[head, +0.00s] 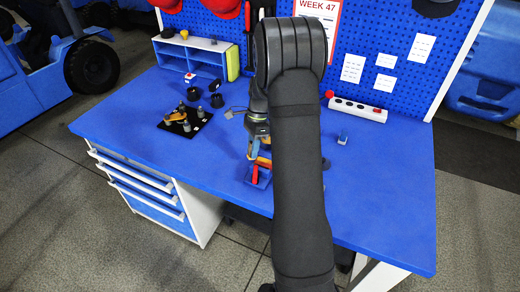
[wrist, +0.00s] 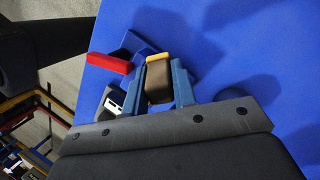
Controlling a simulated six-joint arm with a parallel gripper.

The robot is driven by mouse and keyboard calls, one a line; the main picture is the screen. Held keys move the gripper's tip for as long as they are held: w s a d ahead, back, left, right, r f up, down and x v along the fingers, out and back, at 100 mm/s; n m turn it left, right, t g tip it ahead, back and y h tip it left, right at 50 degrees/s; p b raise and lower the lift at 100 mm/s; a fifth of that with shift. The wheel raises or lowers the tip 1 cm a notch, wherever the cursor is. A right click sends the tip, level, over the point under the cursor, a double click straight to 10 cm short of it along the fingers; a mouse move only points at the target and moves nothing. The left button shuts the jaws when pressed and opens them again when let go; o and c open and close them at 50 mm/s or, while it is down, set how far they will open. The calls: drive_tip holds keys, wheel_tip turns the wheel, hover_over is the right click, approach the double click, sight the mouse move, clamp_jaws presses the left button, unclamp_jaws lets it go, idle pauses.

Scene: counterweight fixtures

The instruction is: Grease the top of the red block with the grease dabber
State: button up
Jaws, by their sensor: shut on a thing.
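The red block (head: 255,175) sits at a blue fixture (head: 264,182) near the front of the bench. In the wrist view the red block (wrist: 110,62) shows left of my fingers, next to the blue fixture (wrist: 133,44). My gripper (wrist: 161,88) is shut on a dark brown piece with a yellow-orange end (wrist: 157,57), which looks like the grease dabber. In the head view my gripper (head: 258,150) is just above and behind the red block. Whether the dabber touches anything is unclear. My arm hides part of the bench.
A black plate (head: 185,122) with small parts lies to the left, with dark round pieces (head: 217,100) near it. A blue-and-white shelf (head: 195,55) and a white power strip (head: 357,109) stand at the back. A small grey-blue item (head: 342,139) lies right of my arm. The bench's right front is clear.

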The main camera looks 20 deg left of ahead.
drive_tip(key=shift+a, duration=0.2)
drive_tip(key=shift+r, duration=4.25)
drive_tip(key=shift+d, duration=0.1)
